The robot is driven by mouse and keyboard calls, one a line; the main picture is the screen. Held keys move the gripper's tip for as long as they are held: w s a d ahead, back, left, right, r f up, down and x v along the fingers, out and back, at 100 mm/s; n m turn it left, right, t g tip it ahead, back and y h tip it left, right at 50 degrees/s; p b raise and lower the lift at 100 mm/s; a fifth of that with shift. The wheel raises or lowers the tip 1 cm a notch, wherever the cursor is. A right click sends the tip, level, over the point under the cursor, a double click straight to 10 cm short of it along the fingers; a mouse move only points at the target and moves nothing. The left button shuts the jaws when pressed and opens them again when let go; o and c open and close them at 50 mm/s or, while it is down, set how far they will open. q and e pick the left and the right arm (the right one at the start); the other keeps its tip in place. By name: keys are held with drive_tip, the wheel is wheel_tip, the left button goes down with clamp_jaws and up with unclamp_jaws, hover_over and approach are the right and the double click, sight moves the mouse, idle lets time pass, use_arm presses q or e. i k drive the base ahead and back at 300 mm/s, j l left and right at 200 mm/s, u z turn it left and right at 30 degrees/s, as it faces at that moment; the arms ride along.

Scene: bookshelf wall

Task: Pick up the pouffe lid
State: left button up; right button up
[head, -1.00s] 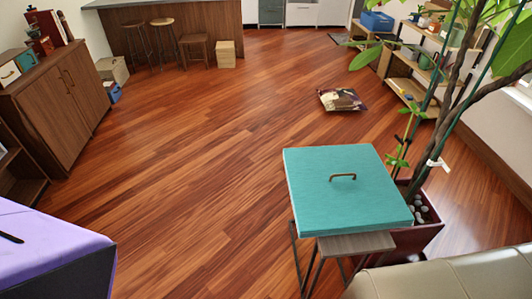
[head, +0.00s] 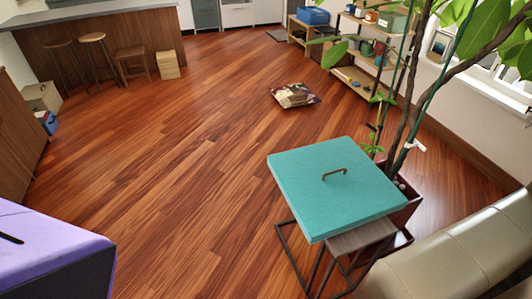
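The pouffe lid (head: 335,190) is a square teal slab with a small bronze arched handle (head: 334,173) on top. It lies flat in the lower right of the head view, on a small side table (head: 361,236) with a grey wooden top and thin dark metal legs. The lid covers most of that table top. Neither of my grippers shows in the head view.
A potted tree (head: 407,100) stands right behind the lid, its pot partly hidden. A beige sofa (head: 450,258) is at the lower right. A patterned cushion (head: 295,95) lies on the floor. The wooden floor (head: 170,170) left of the table is clear.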

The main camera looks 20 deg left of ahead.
sight(331, 188)
drive_tip(key=i+j+z, duration=0.1)
drive_tip(key=j+z, duration=0.15)
drive_tip(key=j, duration=0.25)
drive_tip(key=j+z, duration=0.3)
drive_tip(key=j, duration=0.2)
drive_tip(key=i+j+z, duration=0.3)
drive_tip(key=j, duration=0.35)
drive_tip(key=j+z, duration=0.3)
drive_tip(key=j, duration=0.4)
drive_tip(key=i+j+z, duration=0.1)
drive_tip(key=j+z, duration=0.2)
drive_tip(key=j, duration=0.45)
